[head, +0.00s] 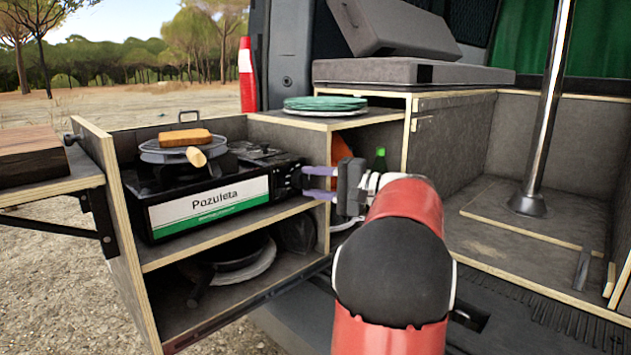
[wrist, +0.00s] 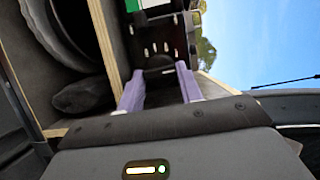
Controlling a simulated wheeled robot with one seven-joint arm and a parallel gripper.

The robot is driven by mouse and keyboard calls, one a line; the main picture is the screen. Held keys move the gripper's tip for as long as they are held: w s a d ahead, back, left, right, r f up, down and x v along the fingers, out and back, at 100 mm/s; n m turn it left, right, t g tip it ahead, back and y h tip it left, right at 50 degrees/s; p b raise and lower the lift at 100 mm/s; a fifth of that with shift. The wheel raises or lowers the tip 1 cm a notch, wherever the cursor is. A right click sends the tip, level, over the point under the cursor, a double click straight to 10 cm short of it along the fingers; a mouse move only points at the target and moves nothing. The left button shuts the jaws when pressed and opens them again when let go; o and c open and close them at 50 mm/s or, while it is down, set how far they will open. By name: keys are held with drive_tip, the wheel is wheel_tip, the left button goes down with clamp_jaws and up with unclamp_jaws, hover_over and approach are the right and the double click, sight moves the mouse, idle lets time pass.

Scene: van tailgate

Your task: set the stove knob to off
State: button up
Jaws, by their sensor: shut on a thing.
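The black camping stove (head: 275,161) stands on the upper shelf of the pull-out kitchen box, with a white and green "Pozuleta" label on its front. The stove knob (head: 296,178) is a dark part at the stove's right front end. My gripper (head: 308,183) reaches it from the right, with its two pale purple fingers one above the other. In the wrist view the fingers (wrist: 159,80) close on the dark knob (wrist: 157,71), which is mostly hidden between the tips. The knob's setting cannot be read.
Bread (head: 185,138) lies on a round grill pan (head: 160,152) on the stove. Green plates (head: 326,103) sit on the counter behind, with a green bottle (head: 380,160) below. A dark pan (head: 225,262) is on the lower shelf. The shelf's wooden edge (wrist: 106,45) runs close beside my fingers.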

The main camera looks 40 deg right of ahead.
idle(0.5)
drive_tip(key=o, duration=1)
drive_tip(key=v, duration=0.8)
drive_tip(key=shift+w, duration=0.1)
